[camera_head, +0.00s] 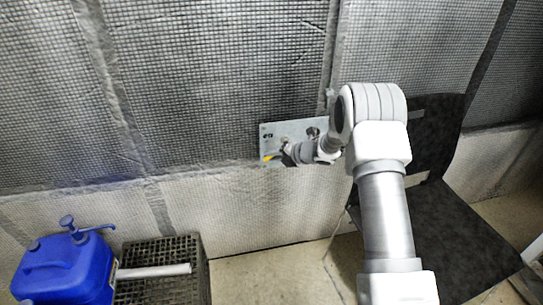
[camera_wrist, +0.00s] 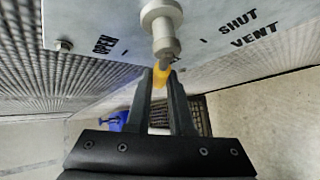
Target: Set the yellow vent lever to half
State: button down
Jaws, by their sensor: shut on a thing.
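The yellow vent lever (camera_wrist: 160,76) is on a grey metal plate (camera_wrist: 95,22) fixed to the wall, below a round pale pivot (camera_wrist: 162,28). The plate is marked OPEN on the left and SHUT and VENT on the right. In the wrist view the lever points down toward me, between the two marks. My gripper (camera_wrist: 160,84) is shut on the lever, its dark fingers on either side of it. In the head view the lever's yellow tip (camera_head: 268,158) shows at the plate's lower left (camera_head: 278,134), with my gripper (camera_head: 282,154) against it.
A blue jug (camera_head: 62,272) with a pump top stands at the lower left, beside a dark crate (camera_head: 185,255) with a white tube (camera_head: 155,271) across it. A black chair (camera_head: 450,235) stands at the right, behind my arm. Bare floor lies between crate and chair.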

jog(key=shift+d+f+n+h, duration=0.25)
jog(key=shift+f+n+h, duration=0.1)
jog(key=shift+h, duration=0.25)
jog(key=c, duration=0.8)
grip_release()
jog(key=p+v, duration=0.4)
jog(key=v, duration=1.3)
jog(key=shift+d, duration=0.2)
